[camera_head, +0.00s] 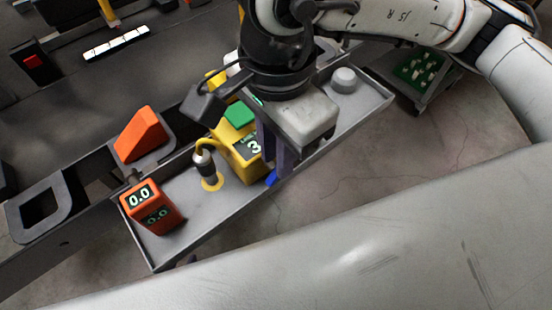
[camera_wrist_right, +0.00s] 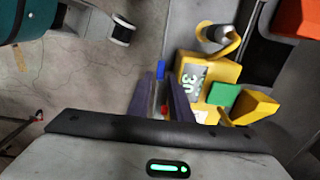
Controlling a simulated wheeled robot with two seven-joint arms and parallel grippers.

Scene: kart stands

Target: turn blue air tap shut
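The blue air tap handle (camera_head: 271,179) is a small blue bar at the front edge of the grey tray, beside the yellow box with a lit display. My right gripper (camera_head: 277,172) comes down from above at the tray's edge, its dark purple fingers right at the tap. In the right wrist view, the blue handle (camera_wrist_right: 160,69) lies between and just past the fingertips (camera_wrist_right: 161,80). A gap shows between the fingers, with a small red part (camera_wrist_right: 164,109) seen within it. I cannot tell whether either finger touches the handle. My left gripper is not in view.
The grey tray (camera_head: 185,232) holds a yellow box (camera_head: 240,150) with a green top, a metal plug with a yellow cable (camera_head: 204,164), an orange gauge (camera_head: 152,208) and a grey knob (camera_head: 344,79). Bare concrete floor (camera_head: 400,150) lies in front.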

